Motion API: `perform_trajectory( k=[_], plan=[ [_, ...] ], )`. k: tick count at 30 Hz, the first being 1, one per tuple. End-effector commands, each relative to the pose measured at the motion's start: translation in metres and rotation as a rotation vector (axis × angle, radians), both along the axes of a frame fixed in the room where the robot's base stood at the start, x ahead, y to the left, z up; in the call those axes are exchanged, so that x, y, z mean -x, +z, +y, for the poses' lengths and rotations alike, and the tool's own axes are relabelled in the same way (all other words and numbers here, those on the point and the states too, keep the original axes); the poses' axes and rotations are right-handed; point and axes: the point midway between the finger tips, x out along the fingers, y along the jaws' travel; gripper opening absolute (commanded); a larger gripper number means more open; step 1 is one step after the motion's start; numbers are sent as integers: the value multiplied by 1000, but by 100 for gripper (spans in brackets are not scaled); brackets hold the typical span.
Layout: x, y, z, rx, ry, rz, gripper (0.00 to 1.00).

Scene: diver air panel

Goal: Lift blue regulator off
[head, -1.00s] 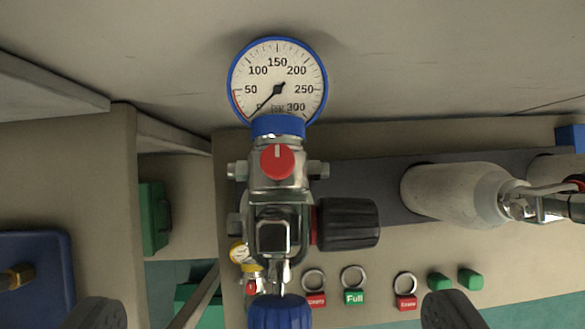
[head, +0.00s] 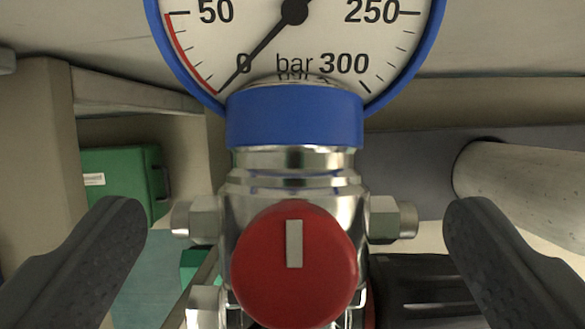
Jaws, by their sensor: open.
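The blue regulator (head: 295,118) fills the middle of the head view. It has a blue collar, a chrome body with side fittings, and a red knob (head: 294,265) with a grey mark. Its blue-rimmed gauge (head: 300,60) rises above the collar, cut off at the top; the needle points near 0 bar. My gripper (head: 294,222) is open, with one dark finger on each side of the regulator body. Both fingers appear clear of it. The lower part of the regulator is out of view.
A green case (head: 122,185) is at the left behind the regulator. A pale grey cylinder (head: 525,188) lies at the right. A black ribbed knob (head: 415,290) sticks out at lower right, close to the right finger.

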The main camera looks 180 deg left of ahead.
Motion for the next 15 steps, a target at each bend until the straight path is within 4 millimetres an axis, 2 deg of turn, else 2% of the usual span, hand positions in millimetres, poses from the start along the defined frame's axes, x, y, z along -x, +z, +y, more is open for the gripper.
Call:
perform_trajectory(
  k=[7,12,14,15],
  plan=[
    [-1,-2,0,0,0,-1,91],
    [-1,-2,0,0,1,0,44],
    [-1,-2,0,0,1,0,27],
    [-1,-2,0,0,1,-1,22]
  ],
)
